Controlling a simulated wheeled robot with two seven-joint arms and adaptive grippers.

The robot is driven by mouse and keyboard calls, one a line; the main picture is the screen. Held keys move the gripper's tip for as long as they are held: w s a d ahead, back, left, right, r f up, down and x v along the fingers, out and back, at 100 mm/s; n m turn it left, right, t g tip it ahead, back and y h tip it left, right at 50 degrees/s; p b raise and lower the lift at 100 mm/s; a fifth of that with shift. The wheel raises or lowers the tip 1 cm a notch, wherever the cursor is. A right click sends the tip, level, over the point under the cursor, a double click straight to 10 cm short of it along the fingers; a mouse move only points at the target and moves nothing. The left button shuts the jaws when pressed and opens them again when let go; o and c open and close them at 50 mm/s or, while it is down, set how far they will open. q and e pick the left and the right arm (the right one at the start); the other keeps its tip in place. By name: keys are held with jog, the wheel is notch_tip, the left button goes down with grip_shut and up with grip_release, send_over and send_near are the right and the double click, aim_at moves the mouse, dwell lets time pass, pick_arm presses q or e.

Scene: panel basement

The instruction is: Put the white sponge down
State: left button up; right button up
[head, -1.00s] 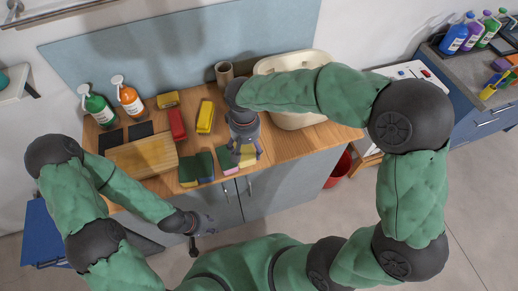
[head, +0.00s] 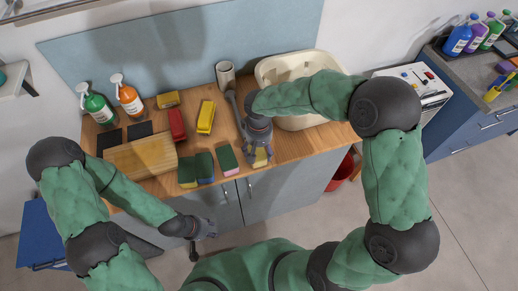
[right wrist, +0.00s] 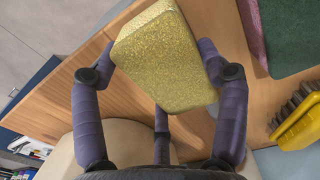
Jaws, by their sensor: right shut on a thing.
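My right gripper (head: 259,152) is shut on a sponge (right wrist: 160,58) at the front edge of the counter. In the right wrist view its fingers grip the sponge from two sides. The face I see there is speckled yellow, not white; its other faces are hidden. In the head view only a small yellowish part of the sponge (head: 261,160) shows between the fingers. I cannot tell whether it touches the wooden counter (head: 290,146). My left gripper (head: 206,228) hangs low in front of the cabinet, away from the sponge; its finger opening is unclear.
A green-topped pink sponge (head: 227,159) lies just left of my right gripper, beside two green-and-yellow sponges (head: 196,168). A yellow brush (head: 206,116) and red brush (head: 177,123) lie behind. A cream basin (head: 264,72) stands back right. Bare counter shows right of my gripper.

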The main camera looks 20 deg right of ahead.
jog(key=shift+f, duration=0.15)
jog(key=o, duration=1)
jog(key=shift+r, duration=0.35)
notch_tip(320, 180, up, 12)
jog(key=shift+f+p, duration=0.1)
jog(key=shift+p, duration=1.15)
